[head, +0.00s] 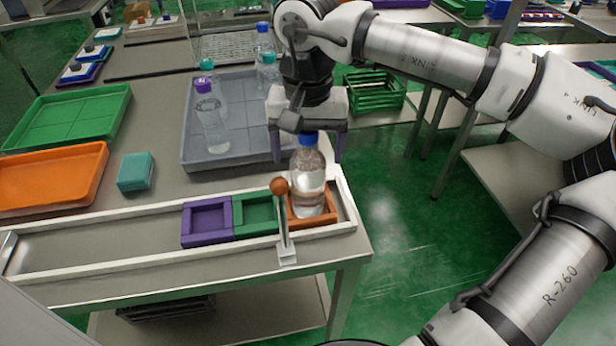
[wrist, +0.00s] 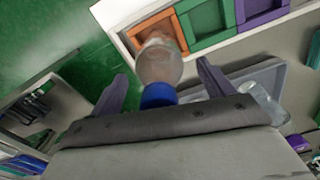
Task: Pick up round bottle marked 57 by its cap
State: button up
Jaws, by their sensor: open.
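A clear round bottle (head: 309,184) with a blue cap (head: 308,139) stands upright in the orange holder (head: 327,219) at the right end of a white-edged track. No number can be read on it. My gripper (head: 306,156) is open and points down at the bottle, with one purple-grey finger on each side of the cap. In the wrist view the open gripper (wrist: 162,70) has the bottle (wrist: 160,62) and its blue cap (wrist: 158,95) between its fingers, with a gap on both sides.
Green (head: 256,212) and purple (head: 207,221) holders sit left of the orange one. A lever with an orange-brown knob (head: 279,186) stands in front. Behind is a grey tray (head: 190,150) with a purple-capped bottle (head: 211,118) and other bottles. A teal block (head: 136,172) lies left.

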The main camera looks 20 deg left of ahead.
grip_shut()
dwell(0.6)
